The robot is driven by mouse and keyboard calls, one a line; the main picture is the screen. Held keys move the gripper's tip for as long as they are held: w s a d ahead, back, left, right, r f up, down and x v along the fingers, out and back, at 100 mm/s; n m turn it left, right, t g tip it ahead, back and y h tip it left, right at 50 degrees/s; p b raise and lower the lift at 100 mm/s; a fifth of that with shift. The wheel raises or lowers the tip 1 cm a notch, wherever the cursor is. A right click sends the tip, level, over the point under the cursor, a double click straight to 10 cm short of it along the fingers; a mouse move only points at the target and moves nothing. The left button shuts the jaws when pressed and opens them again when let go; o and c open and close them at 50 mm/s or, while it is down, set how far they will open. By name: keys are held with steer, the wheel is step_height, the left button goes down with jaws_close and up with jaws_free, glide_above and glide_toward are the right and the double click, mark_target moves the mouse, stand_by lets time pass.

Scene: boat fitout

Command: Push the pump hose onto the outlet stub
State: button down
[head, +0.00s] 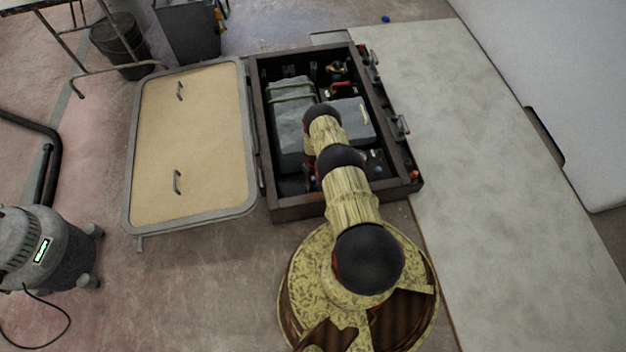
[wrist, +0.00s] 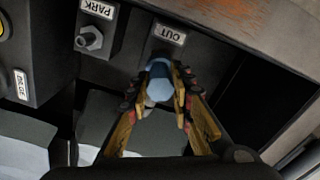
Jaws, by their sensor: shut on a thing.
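My gripper (wrist: 161,82) is shut on a blue hose end (wrist: 159,90) in the wrist view, one finger on each side. The hose end lies just below the OUT label (wrist: 169,34) on the dark panel. The outlet stub is not visible; the hose end and fingers cover the spot below the label. I cannot tell whether the hose is on the stub. To the left, a bare grey stub (wrist: 89,38) sits below the PARK label (wrist: 98,9). In the head view my arm hides the gripper and hose.
The dark open locker (head: 296,209) holds grey boxes (head: 289,135). Its beige lid (head: 190,140) lies open at the left. A pale panel (head: 490,170) is at the right. A vacuum cleaner (head: 45,245) stands at lower left. The floor between it and my base is clear.

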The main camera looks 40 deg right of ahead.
steer(key=shift+f, duration=0.4)
steer(key=c, duration=1.5)
jaws_free()
steer(key=shift+c, duration=0.2)
steer(key=shift+o, duration=0.2)
step_height(320, 180, up, 12)
steer(key=shift+f, duration=0.1)
